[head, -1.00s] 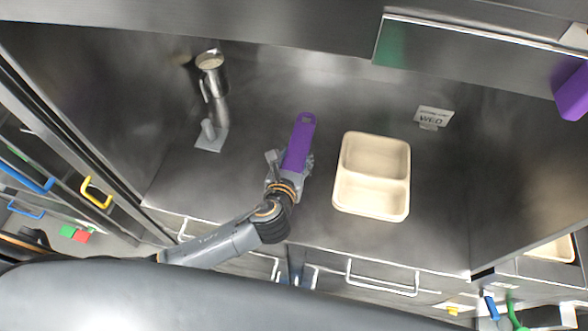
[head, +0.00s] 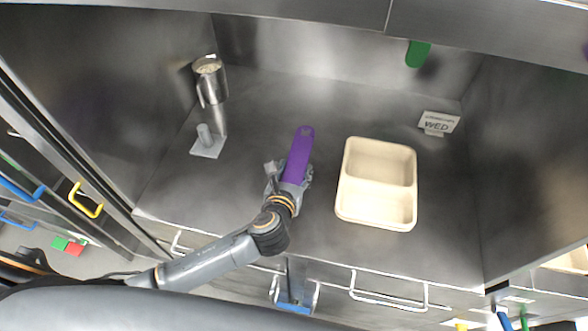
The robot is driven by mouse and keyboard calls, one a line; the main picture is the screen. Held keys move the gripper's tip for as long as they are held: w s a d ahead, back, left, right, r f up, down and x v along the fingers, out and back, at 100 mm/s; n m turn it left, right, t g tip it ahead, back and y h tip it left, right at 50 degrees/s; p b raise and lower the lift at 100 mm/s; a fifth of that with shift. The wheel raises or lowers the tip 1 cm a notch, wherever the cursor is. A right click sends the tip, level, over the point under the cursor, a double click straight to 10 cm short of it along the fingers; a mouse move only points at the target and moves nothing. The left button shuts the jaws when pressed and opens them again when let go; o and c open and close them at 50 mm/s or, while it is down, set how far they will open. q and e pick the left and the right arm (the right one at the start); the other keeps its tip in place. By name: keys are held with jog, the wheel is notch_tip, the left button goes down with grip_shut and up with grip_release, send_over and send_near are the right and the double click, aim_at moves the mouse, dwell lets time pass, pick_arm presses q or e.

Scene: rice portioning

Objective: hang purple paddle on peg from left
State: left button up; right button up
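The purple paddle (head: 299,152) is above the middle of the steel counter, its holed end pointing away from me. My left gripper (head: 289,172) is around its near part, with a finger on each side, and appears closed on it. The gripper hides the paddle's near end. Whether the paddle touches the counter is hard to tell. A small grey base with a short upright post (head: 205,135) stands at the left of the counter. I cannot tell whether this is the task's peg; no row of pegs shows clearly. My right gripper is not in view.
A cream two-compartment container (head: 345,195) stands right of the paddle. A steel cup (head: 210,85) with pale contents is at the back left. A WED sign (head: 437,124) stands at the back right. A green piece (head: 418,53) hangs at the top. Steel walls enclose both sides.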

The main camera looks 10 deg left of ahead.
aim_at(296, 171)
pick_arm(q)
jog(key=o, duration=0.4)
jog(key=shift+c, duration=0.2)
jog(key=shift+f+b, duration=0.1)
jog(key=shift+b, duration=0.2)
jog(key=b+v, duration=0.2)
jog(key=v, duration=0.3)
jog(key=shift+d+f, duration=0.15)
jog(key=shift+f, duration=0.05)
jog(key=v, duration=0.9)
jog(key=shift+r, duration=0.25)
